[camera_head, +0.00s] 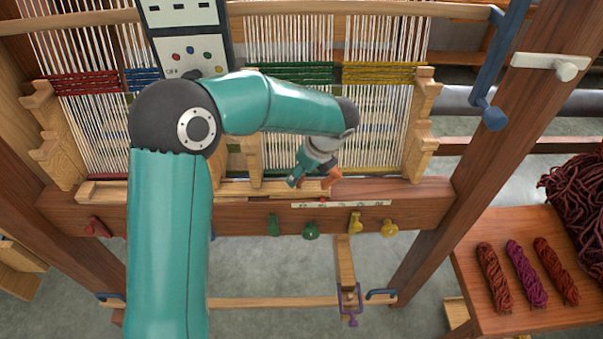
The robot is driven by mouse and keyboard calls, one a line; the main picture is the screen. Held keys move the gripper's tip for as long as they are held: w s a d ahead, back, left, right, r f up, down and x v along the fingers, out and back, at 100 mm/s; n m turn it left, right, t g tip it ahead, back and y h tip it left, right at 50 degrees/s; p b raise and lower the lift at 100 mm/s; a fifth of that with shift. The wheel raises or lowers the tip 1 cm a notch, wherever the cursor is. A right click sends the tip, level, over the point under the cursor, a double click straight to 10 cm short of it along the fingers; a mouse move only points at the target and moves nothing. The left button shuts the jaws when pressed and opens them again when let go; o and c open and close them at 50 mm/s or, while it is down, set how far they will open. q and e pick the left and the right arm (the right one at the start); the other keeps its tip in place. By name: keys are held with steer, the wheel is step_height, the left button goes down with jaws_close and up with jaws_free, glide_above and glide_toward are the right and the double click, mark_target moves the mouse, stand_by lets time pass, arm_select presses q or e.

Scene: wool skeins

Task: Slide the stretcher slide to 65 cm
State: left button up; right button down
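The stretcher is a pale wooden bar (228,188) lying along the top of the loom's dark front beam (420,199). A pale scale strip (365,203) with small marks is on the beam, its figures too small to read. A small red mark shows at its upper edge, left of its middle. My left gripper (314,180) points down at the bar, just above the scale. A teal finger is on its left. An orange-brown piece is on its right, and I cannot tell whether it is a finger or the slide's handle. My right gripper is not in view.
A purple clamp (350,302) hangs lower down. Wool skeins (526,274) lie on a bench at right. Loom posts flank the beam.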

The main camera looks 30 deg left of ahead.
arm_select(q)
steer(key=v, duration=1)
steer(key=shift+r, duration=0.3)
steer(key=shift+s+d, duration=0.1)
